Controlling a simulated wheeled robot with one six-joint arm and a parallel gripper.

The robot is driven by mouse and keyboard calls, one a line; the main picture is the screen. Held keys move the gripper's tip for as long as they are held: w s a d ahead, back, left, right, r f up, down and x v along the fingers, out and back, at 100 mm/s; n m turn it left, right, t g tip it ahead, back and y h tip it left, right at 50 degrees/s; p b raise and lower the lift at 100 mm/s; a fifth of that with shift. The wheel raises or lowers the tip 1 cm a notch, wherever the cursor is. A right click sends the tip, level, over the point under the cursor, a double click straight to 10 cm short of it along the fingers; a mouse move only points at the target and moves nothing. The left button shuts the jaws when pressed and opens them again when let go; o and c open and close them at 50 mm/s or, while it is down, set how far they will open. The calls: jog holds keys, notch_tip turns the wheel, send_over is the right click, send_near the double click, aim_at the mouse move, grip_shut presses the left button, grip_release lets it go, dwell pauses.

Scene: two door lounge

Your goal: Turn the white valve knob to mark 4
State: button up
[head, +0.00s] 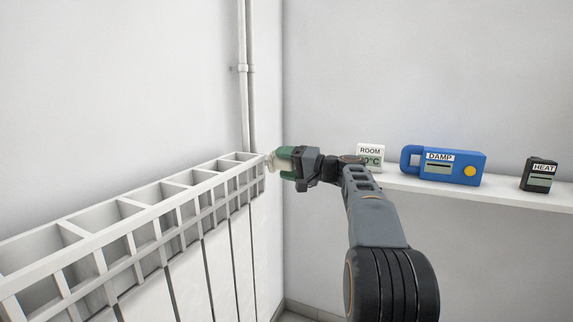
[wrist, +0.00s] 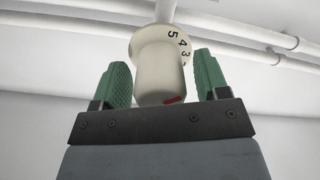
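The white valve knob (wrist: 160,75) sits between the two green fingers of my gripper (wrist: 162,85) in the wrist view. My gripper is open, with a narrow gap visible on each side of the knob. The numbers 5, 4 and 3 show on its flared collar at the upper right. A red mark (wrist: 173,100) shows at the knob's near end, toward the lower right; which number it lines up with I cannot tell. In the head view, the knob (head: 272,162) is at the radiator's far end, partly hidden by my gripper (head: 284,160).
The white radiator (head: 143,206) with its open top grille runs along the left wall. Pipes (head: 245,70) rise in the corner. A white shelf (head: 400,185) on the right holds a ROOM display (head: 370,155), a blue DAMP meter (head: 450,166) and a black HEAT display (head: 539,175).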

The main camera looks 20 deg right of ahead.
jog(key=shift+o, duration=0.2)
jog(key=p+v, duration=0.2)
jog(key=v, duration=1.2)
jog(key=shift+a, duration=0.1)
jog(key=s+a+r+g+h+p, duration=0.2)
jog(key=s+a+g+p, duration=0.15)
jog(key=a+p, duration=0.55)
jog(key=s+a+r+g+h+p, duration=0.2)
jog(key=a+g+h+p, duration=0.15)
jog(key=a+p, duration=0.55)
jog(key=s+a+r+n+g+h+p, duration=0.1)
jog(key=s+a+n+h+p, duration=0.1)
jog(key=s+p, duration=0.5)
jog(key=s+a+r+n+g+h+p, duration=0.1)
jog(key=s+r+n+h+p, duration=0.1)
jog(key=s+p, duration=0.5)
jog(key=n+h+p, duration=0.1)
jog(key=h+p, duration=0.1)
jog(key=shift+a+g+h, duration=0.3)
jog(key=shift+a+h, duration=0.05)
